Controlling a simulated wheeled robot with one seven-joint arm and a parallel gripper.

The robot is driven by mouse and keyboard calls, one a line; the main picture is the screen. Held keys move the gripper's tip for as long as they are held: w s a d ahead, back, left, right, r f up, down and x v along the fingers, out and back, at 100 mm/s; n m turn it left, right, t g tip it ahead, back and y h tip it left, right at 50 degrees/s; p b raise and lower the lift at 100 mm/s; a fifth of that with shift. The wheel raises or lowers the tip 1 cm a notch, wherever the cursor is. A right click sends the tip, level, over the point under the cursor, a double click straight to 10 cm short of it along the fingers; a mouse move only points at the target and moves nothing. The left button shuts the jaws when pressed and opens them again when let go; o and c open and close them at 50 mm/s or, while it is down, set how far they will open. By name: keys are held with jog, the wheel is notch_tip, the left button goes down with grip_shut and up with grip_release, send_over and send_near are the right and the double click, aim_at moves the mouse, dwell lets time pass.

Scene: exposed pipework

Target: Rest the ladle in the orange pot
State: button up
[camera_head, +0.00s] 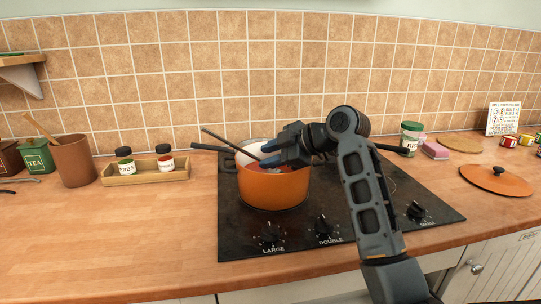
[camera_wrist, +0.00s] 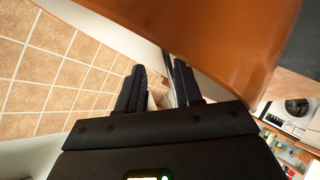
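The orange pot (camera_head: 272,190) stands on the black hob, with something red inside its rim. It fills the top of the wrist view (camera_wrist: 215,35). A thin dark stick (camera_head: 228,142), probably the ladle's handle, leans out of the pot to the upper left; its lower end and any bowl are hidden in the pot. My gripper (camera_head: 268,155) is over the pot's rim from the right, close to the lower part of the stick. In the wrist view its fingers (camera_wrist: 160,85) stand apart. A narrow grey strip shows beside the right finger; I cannot tell what it is.
A white pan (camera_head: 251,148) is behind the pot, and dark handles stick out left and right. A jar with a green lid (camera_head: 411,138) stands beyond the hob. An orange lid (camera_head: 496,180) lies at right. A spice tray (camera_head: 146,174) is at left; the counter between is clear.

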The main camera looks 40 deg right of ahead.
jog(key=shift+o, duration=0.2)
jog(key=shift+s+f, duration=0.1)
jog(key=shift+f, duration=0.15)
jog(key=v, duration=0.7)
jog(key=shift+s+r, duration=0.25)
jog(key=shift+r, duration=0.15)
jog(key=shift+d, duration=0.1)
dwell(0.4)
